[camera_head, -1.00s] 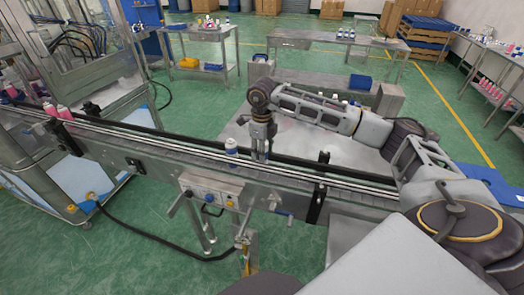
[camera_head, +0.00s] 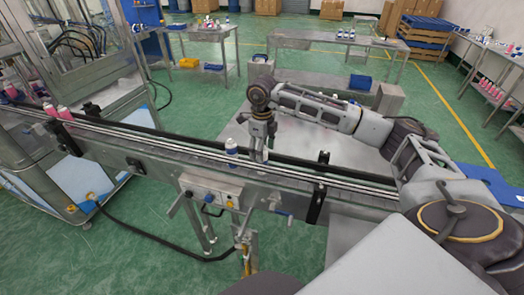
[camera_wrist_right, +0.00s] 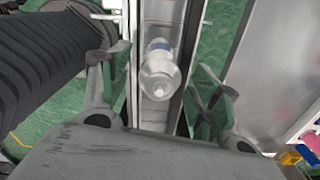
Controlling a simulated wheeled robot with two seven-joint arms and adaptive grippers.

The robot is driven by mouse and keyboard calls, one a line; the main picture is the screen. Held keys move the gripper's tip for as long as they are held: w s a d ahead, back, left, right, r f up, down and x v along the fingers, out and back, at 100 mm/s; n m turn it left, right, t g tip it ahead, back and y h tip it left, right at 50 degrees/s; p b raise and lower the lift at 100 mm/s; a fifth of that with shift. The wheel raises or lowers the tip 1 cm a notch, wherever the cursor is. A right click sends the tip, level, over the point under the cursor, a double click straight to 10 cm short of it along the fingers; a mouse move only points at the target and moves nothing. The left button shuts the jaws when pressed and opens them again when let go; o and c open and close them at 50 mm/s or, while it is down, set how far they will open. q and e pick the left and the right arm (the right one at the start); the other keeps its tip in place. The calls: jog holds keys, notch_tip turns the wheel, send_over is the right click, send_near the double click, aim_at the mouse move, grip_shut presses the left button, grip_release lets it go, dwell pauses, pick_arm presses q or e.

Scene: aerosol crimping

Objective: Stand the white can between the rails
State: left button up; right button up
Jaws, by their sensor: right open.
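The white can (camera_head: 231,146) with a blue band stands upright on the conveyor belt between its rails (camera_head: 170,138) in the head view. In the right wrist view the can (camera_wrist_right: 159,72) shows from above, between the two rails, with its nozzle towards me. My right gripper (camera_head: 258,152) is beside the can at the conveyor. In the wrist view its two fingers are spread apart, one on each side of the can and rails, with gaps to the can. My left gripper is not in view.
Pink bottles (camera_head: 62,112) stand on the conveyor at the far left, near the machine frame. A control box (camera_head: 210,191) with knobs is mounted on the conveyor's front side. The belt right of the can looks clear. Tables (camera_head: 340,42) with bottles stand behind.

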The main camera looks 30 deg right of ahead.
notch_tip(320, 180, up, 11)
jog(key=shift+r, duration=0.1)
dwell(0.5)
dwell(1.0)
